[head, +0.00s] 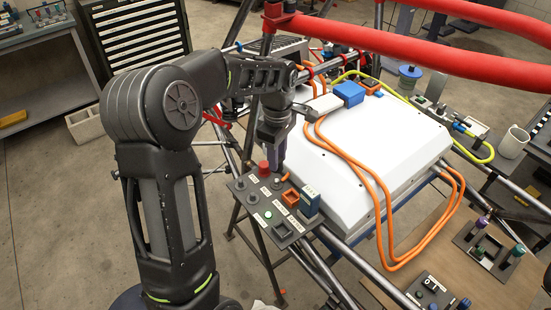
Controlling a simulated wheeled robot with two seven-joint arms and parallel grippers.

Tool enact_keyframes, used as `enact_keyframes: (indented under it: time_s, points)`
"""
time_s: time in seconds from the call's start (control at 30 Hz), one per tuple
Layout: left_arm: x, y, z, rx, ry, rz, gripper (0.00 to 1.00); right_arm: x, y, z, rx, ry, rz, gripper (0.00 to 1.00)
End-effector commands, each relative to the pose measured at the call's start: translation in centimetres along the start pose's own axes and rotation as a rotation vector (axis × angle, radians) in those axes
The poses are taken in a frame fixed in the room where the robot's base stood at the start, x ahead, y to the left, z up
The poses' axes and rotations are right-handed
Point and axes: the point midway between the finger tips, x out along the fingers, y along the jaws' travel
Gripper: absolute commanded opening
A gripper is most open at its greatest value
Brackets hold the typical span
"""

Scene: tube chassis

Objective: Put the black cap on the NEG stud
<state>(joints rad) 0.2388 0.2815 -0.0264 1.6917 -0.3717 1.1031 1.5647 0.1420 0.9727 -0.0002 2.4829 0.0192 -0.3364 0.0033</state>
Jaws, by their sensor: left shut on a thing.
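My left gripper (276,158) reaches down over the grey control panel (240,191) at the middle of the head view. It is shut, its tips just above the panel's far part. A dark thing between the tips appears to be the black cap, but the fingers hide most of it. A red cap (263,168) stands on the panel just left of the tips. A small pale stud (277,184) shows just below the tips, apart from them. The panel labels are too small to read, so I cannot tell for certain which stud is NEG. My right gripper is not in view.
Chassis tubes run around, with thick red tubes (410,50) above. A wooden table (440,260) is at lower right.

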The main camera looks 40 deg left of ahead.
Motion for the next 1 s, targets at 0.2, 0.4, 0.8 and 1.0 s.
enact_keyframes:
  time_s: [0.2, 0.4, 0.8, 1.0]
  points:
    - [0.0, 0.0, 0.0, 0.000, 0.000, 0.000, 0.00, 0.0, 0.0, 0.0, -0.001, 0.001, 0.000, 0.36]
    - [0.7, -0.1, 0.0, 0.000, -0.001, 0.000, 0.00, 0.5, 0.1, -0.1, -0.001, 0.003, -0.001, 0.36]
    - [4.5, -0.1, 0.0, -0.001, -0.001, 0.000, 0.00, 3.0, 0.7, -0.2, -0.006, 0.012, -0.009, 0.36]
    - [5.6, -0.1, 0.1, -0.001, -0.001, 0.001, 0.00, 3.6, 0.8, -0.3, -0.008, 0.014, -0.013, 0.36]
